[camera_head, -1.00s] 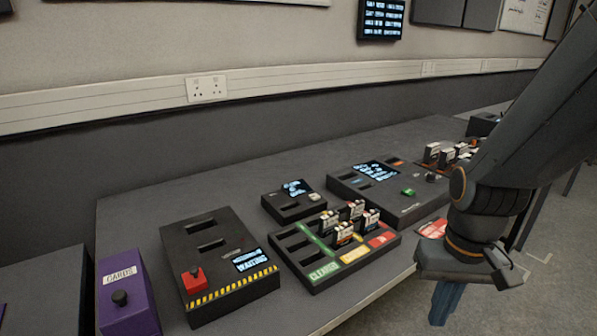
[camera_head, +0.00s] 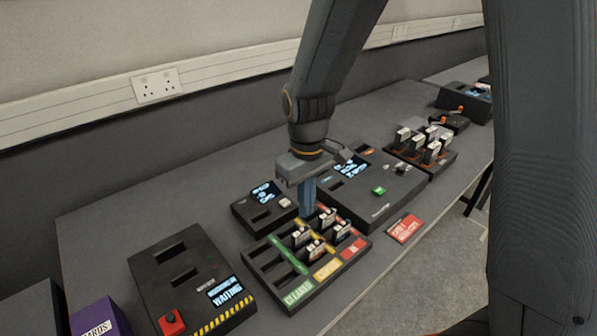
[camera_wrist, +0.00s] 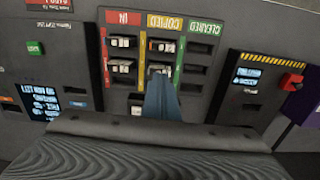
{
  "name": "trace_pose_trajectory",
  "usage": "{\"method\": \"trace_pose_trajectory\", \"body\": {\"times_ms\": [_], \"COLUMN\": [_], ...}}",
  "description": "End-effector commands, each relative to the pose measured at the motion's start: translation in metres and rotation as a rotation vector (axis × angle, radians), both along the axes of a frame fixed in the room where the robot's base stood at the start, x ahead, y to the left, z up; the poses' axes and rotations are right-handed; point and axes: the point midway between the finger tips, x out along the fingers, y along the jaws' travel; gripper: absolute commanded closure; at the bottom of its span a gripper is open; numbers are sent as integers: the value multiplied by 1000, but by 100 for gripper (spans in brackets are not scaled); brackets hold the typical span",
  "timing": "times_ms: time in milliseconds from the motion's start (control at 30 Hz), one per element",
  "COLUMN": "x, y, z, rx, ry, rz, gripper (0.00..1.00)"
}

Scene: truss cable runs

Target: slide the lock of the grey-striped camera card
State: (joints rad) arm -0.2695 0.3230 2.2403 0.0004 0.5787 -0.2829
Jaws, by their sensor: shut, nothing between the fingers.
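Several small white-labelled camera cards stand in the black sorting tray (camera_head: 262,262), in its yellow COPIED and red IN lanes. I cannot tell which one has grey stripes, and no lock is readable at this size. One card (camera_head: 315,249) stands in front, and another card (camera_head: 342,229) is to its right. My gripper (camera_head: 307,212) is shut and empty, its blue fingers pointing down over the back of the tray, close behind the cards. In the wrist view the fingers (camera_wrist: 161,98) overlap the COPIED lane, just below a card (camera_wrist: 160,70), partly hiding that lane. Contact cannot be told.
A black box with a WAITING screen and red button (camera_head: 172,322) is at left. A small reader (camera_head: 262,210) and a larger console (camera_head: 378,207) stand behind the tray. A rack of cards (camera_head: 420,150) is farther right. A red card (camera_head: 404,229) lies flat on the table.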

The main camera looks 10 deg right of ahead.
Motion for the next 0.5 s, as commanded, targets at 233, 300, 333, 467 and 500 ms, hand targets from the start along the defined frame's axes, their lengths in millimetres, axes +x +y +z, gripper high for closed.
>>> {"method": "trace_pose_trajectory", "body": {"times_ms": [233, 300, 333, 467, 500], "x": [3, 3, 3, 3, 3], "y": [13, 13, 13, 14, 14], "z": [2, -3, -5, -18, -22], "rx": [0, 0, 0, 0, 1], "ry": [1, 1, 0, 0, -1], "rz": [45, 47, 47, 48, 47], "gripper": [100, 100, 100, 100, 100]}}
